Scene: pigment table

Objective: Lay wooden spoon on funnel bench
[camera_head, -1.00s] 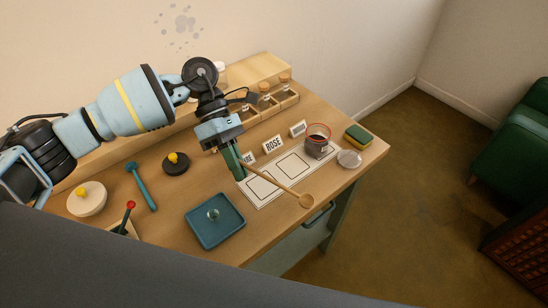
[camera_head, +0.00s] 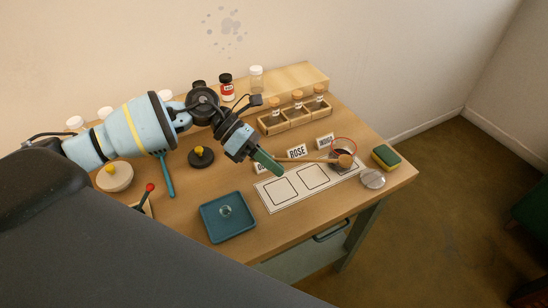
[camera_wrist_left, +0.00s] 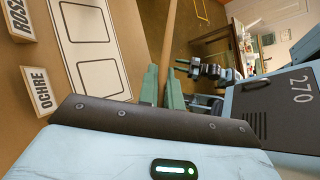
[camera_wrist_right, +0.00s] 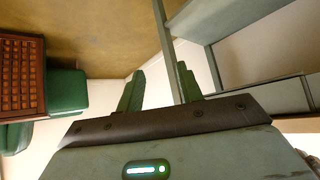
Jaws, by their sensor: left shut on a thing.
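My left gripper (camera_head: 268,163) is shut on the wooden spoon (camera_head: 310,159) by its handle, above the table. The spoon points right, its bowl in front of the red-rimmed dark cup or funnel (camera_head: 345,146) and partly hiding it. I cannot tell whether they touch. In the left wrist view the spoon handle (camera_wrist_left: 168,40) runs up from between the fingers (camera_wrist_left: 163,88). I cannot tell for sure which piece is the funnel bench. My right gripper (camera_wrist_right: 158,90) is open and empty in the right wrist view, near the table's frame; it is outside the head view.
Below the spoon lies a white card with outlined squares (camera_head: 270,207), with name signs (camera_head: 297,151) behind. A bottle rack (camera_head: 290,119) stands at the back. A sponge (camera_head: 386,156) and glass disc (camera_head: 373,179) lie right; a blue tray (camera_head: 228,217) lies in front.

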